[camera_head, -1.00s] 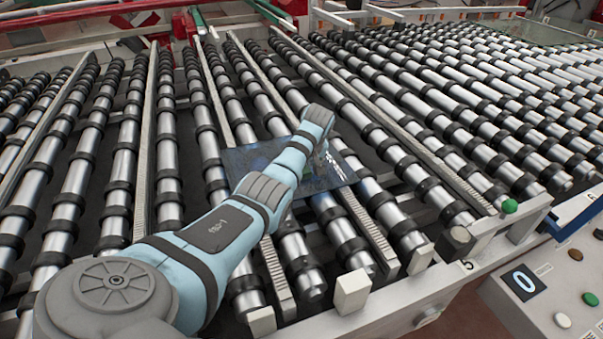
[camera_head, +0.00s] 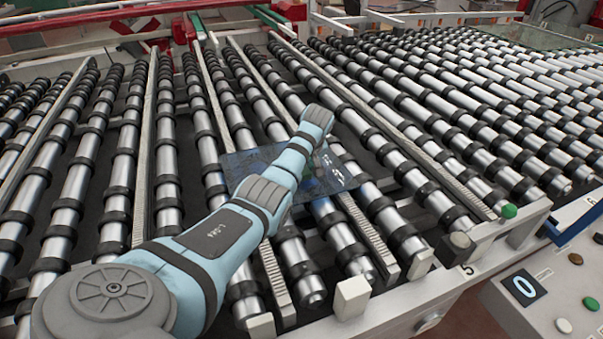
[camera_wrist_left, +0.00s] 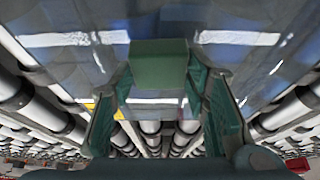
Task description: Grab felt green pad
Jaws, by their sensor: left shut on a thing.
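The green pad (camera_wrist_left: 159,64) shows in the left wrist view as a small dark green block between the fingertips of my left gripper (camera_wrist_left: 160,82). The gripper's two green-lined fingers stand on either side, and it is shut on the pad. A glass sheet (camera_wrist_left: 65,35) lies just beyond the pad; I cannot tell whether the pad touches it. In the head view my left arm reaches in over the glass sheet (camera_head: 343,172) and hides most of the gripper and pad. My right gripper is in neither view.
The glass lies on long rows of metal rollers (camera_head: 165,165) with black rings. Pale slatted bars (camera_head: 368,225) run between rollers. A front frame rail (camera_head: 375,318) with pale blocks and a control panel (camera_head: 550,290) with buttons are at the lower right.

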